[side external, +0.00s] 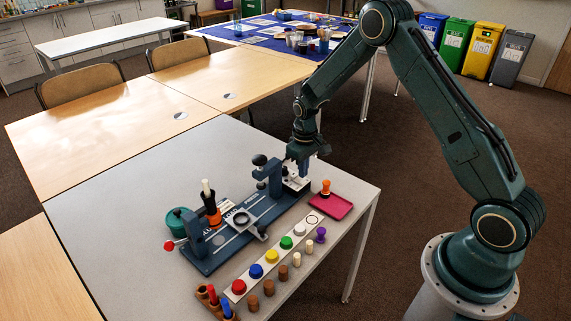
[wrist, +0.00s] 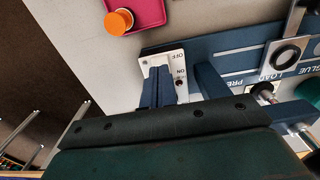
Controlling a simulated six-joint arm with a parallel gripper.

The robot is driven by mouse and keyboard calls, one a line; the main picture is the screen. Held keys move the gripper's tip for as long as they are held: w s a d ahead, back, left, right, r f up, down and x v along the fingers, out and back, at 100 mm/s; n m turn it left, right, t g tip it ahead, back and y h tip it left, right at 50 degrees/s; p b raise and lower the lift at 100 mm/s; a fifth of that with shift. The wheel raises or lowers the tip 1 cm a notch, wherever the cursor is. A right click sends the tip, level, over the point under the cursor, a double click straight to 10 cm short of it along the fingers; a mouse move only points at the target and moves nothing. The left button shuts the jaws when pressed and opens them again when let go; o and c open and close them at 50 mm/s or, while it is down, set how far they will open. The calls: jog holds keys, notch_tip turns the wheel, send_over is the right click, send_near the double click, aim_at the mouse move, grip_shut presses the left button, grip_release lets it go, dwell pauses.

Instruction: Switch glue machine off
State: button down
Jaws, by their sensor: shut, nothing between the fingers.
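The glue machine (side external: 228,240) is a long dark blue base on the grey table, with a press post, a round clamp plate and an orange and black glue bottle. A white switch plate (wrist: 148,60) at its far end carries the words OFF and ON; it also shows in the side view (side external: 304,184). My gripper (wrist: 158,72) is shut and empty, its fingers over or against this plate beside the labels. In the side view my gripper (side external: 297,170) points down at that end. The fingers hide the switch lever, so I cannot tell its position or any contact.
A crimson tray (side external: 330,208) with an orange-topped stamp (side external: 326,187) stands close by. A white strip (side external: 265,284) of coloured knobs runs along the front, with several wooden pegs before it. The press post (side external: 274,180) rises just left of my gripper. The table's left part is clear.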

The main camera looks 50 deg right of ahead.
notch_tip(320, 180, up, 6)
dwell(0.9)
jog(key=shift+r, duration=0.15)
notch_tip(320, 180, up, 11)
jog(key=t, duration=0.1)
send_over(303, 182)
jog(key=s+a, duration=0.3)
jog(key=s, duration=0.1)
jog(key=s+a+r+t, duration=0.2)
jog(key=s+a+r, duration=0.2)
jog(key=s+r, duration=0.4)
jog(key=s+a+r+t, duration=0.1)
jog(key=s+a+r, duration=0.1)
jog(key=s, duration=0.7)
jog(key=s+a+r+t, duration=0.1)
jog(key=s+a+r, duration=0.1)
jog(key=s, duration=0.7)
jog(key=shift+r+t, duration=0.3)
jog(key=shift+r, duration=0.45)
